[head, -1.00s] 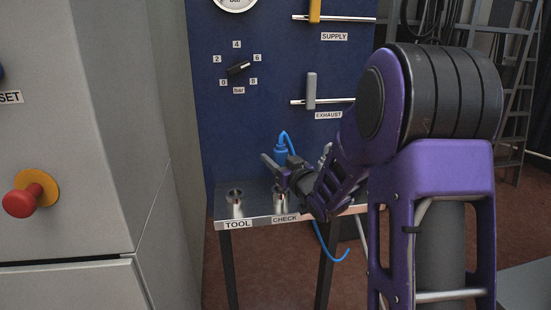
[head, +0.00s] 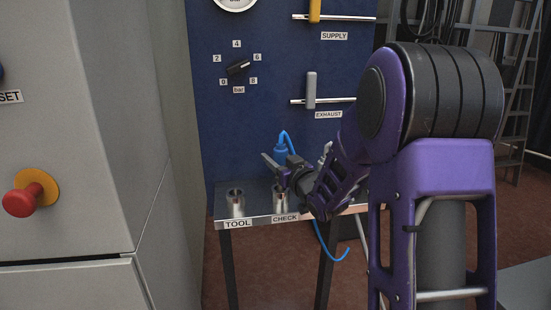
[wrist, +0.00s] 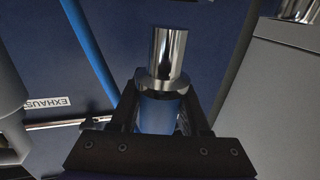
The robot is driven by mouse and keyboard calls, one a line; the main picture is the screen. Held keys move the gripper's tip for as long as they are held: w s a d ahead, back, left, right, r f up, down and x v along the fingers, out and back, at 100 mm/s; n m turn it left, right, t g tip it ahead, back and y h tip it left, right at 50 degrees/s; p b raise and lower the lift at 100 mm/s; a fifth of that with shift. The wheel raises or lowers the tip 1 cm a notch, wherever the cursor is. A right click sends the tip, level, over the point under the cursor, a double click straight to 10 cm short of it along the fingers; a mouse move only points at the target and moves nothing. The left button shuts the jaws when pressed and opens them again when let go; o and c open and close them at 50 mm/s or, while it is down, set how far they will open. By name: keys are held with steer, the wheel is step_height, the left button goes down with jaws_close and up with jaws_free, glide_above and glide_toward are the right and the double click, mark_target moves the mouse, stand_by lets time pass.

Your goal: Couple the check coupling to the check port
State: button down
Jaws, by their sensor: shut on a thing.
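My gripper (head: 279,170) is shut on the check coupling, which has a blue body (head: 281,151) and a blue hose leaving its top. In the wrist view the coupling's blue body (wrist: 159,112) is between the fingers, and its bare steel end (wrist: 167,55) sticks out past them. The check port (head: 281,203) is a short steel cylinder with a dark opening, on the shelf above the CHECK label. The coupling is above or behind this port and looks apart from it. My fingers partly hide the coupling's lower end in the head view.
The tool port (head: 236,203) stands empty to the left on the same steel shelf (head: 258,212). Behind is a blue panel (head: 225,130) with a pressure knob (head: 238,68), a supply handle (head: 315,10) and an exhaust handle (head: 311,88). A grey cabinet (head: 75,130) stands left.

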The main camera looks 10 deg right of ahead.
steer(key=shift+f, duration=2.2)
steer(key=shift+c, duration=1.5)
jaws_free()
steer(key=shift+s, duration=0.15)
